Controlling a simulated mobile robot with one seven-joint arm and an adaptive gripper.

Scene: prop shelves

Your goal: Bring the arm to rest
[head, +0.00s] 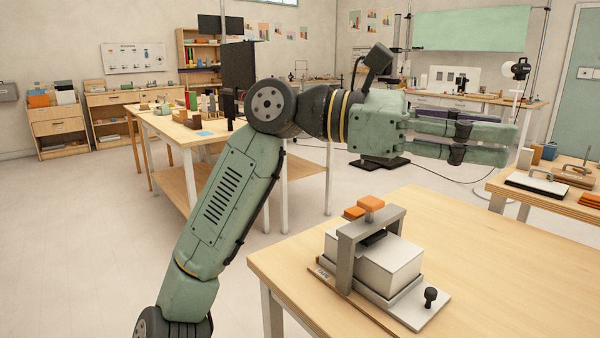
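My gripper (508,146) is at the end of my green arm, held level and pointing right, above and behind the near table. Its long green fingers lie roughly parallel with a narrow gap between them. I see nothing held in the gap. A dark purple strip shows along the upper finger. My arm rises from the bottom left, bends at a dark round joint and reaches right. Nothing touches the fingers.
The near wooden table (470,240) bears a grey press fixture (345,255) with a white block (385,268) and an orange knob (371,203). Another table (565,205) with clamps stands at right. A cluttered workbench (165,125) is behind my arm. The left floor is clear.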

